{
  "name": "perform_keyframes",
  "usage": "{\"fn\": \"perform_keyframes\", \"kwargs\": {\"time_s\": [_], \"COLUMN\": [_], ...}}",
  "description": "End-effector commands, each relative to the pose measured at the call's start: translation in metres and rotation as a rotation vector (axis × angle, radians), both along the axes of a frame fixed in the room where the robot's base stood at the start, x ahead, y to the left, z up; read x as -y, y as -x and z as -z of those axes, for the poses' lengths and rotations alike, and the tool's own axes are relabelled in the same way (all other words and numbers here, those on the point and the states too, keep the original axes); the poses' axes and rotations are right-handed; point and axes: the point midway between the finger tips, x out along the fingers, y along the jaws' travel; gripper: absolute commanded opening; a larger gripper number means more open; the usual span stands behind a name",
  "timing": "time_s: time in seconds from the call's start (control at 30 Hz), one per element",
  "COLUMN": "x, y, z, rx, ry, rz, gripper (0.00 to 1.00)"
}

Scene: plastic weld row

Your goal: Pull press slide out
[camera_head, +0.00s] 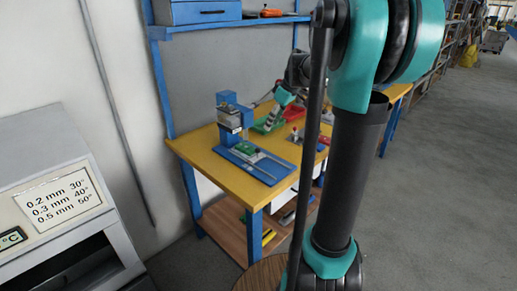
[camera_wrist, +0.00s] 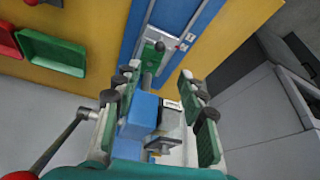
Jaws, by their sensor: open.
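The blue press (camera_head: 231,112) stands upright near the back left of the yellow table. Its slide, a green block (camera_head: 246,148), sits on a blue base plate (camera_head: 262,170) with pale rails, below and in front of the press head. In the wrist view, the green slide (camera_wrist: 151,60) with a dark knob lies on the blue base (camera_wrist: 184,14), beyond my fingertips. My gripper (camera_wrist: 156,80) is open. The blue press head (camera_wrist: 138,118) shows between its fingers. I cannot tell whether they touch it. In the head view, my gripper is small and partly unclear, right of the press.
Green (camera_wrist: 52,52) and red (camera_wrist: 6,40) bins lie beside the base on the yellow table (camera_head: 205,152). A grey machine (camera_head: 60,205) stands at the left. The grey floor at right is clear.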

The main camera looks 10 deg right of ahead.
Motion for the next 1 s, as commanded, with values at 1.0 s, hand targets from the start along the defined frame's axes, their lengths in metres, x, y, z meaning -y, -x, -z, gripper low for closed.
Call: {"fn": "perform_keyframes", "kwargs": {"time_s": [1.0], "x": [-0.047], "y": [-0.042], "z": [0.153], "rx": [0.000], "ry": [0.001], "rz": [0.001], "gripper": [0.41]}}
